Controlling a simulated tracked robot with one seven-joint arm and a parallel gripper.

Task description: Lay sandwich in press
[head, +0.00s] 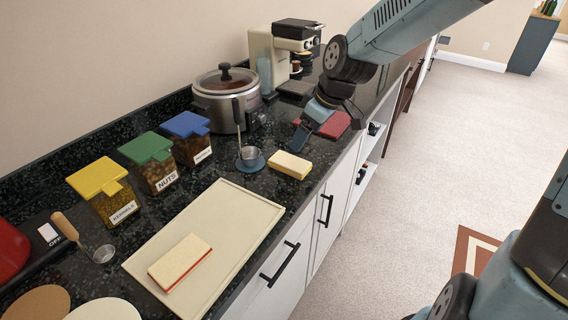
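A sandwich (180,262), pale bread with a red layer along its edge, lies flat on a cream tray (232,205) on the dark counter. A second bread-like block (290,165) with a yellow layer lies on the counter beyond the tray's far right corner. A rounded red appliance (10,252) with an OFF label, perhaps the press, is cut off at the left edge; I cannot see whether it is open. My gripper (311,127) is low over the far counter, beside a flat red item (335,124), away from the sandwich. Its fingers are too unclear to tell their opening.
Jars with yellow (97,179), green (146,148) and blue (186,124) lids line the wall. A steel cooker (226,98) and coffee machine (288,50) stand behind. A ladle rests in a blue holder (250,160). A wooden-handled scoop (103,254) lies near the tray.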

